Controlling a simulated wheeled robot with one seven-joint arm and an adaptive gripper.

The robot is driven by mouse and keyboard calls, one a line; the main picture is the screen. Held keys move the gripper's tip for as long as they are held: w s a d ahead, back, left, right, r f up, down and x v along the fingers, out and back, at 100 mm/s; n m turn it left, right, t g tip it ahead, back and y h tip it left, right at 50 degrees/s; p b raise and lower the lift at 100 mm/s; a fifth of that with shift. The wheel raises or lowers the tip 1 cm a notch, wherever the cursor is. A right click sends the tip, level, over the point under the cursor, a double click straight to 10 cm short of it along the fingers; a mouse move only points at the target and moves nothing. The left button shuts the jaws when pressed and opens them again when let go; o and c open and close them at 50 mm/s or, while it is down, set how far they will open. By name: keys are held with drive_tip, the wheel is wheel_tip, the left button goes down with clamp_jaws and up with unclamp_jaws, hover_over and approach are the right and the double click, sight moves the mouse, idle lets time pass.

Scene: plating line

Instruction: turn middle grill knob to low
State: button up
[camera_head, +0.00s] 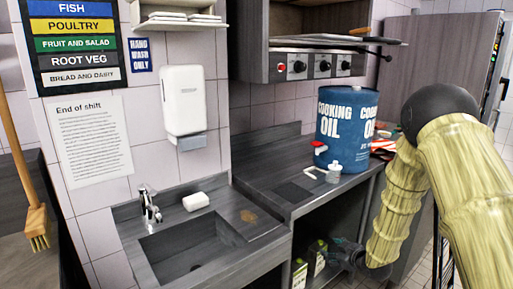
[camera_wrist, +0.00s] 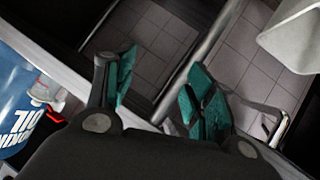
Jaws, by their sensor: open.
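The grill (camera_head: 310,67) is a dark unit mounted on the wall, with a row of three round knobs along its front. The middle grill knob (camera_head: 324,65) sits between the other two; its pointer is too small to read. My gripper (camera_head: 345,255) is low in the head view, beside the counter front and well below the grill, partly dark against the shelf. In the wrist view my gripper (camera_wrist: 163,92) shows its teal finger pads spread apart with nothing between them. The knobs do not show in the wrist view.
A blue cooking oil drum (camera_head: 343,130) with a red tap stands on the counter (camera_head: 262,160) below the grill. A sink (camera_head: 190,245) is at the front left. Bottles (camera_head: 316,257) stand under the counter. A tall steel cabinet (camera_head: 440,50) is at the right.

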drive_tip(key=s+a+f+m+g+h, duration=0.1)
drive_tip(key=s+a+f+m+g, duration=0.15)
drive_tip(key=s+f, duration=0.8)
drive_tip(key=s+a+f+m+g+h, duration=0.1)
drive_tip(key=s+f+m+g, duration=0.15)
drive_tip(key=s+f, duration=0.8)
drive_tip(key=s+a+f+m+g+h, duration=0.1)
drive_tip(key=s+m+g, duration=0.1)
drive_tip(key=s, duration=1.4)
drive_tip(key=s+a+f+m+g, duration=0.1)
drive_tip(key=s+g, duration=0.3)
drive_tip(key=s, duration=1.2)
drive_tip(key=shift+s+f+m+h, duration=0.25)
drive_tip(key=shift+s+m+h, duration=0.15)
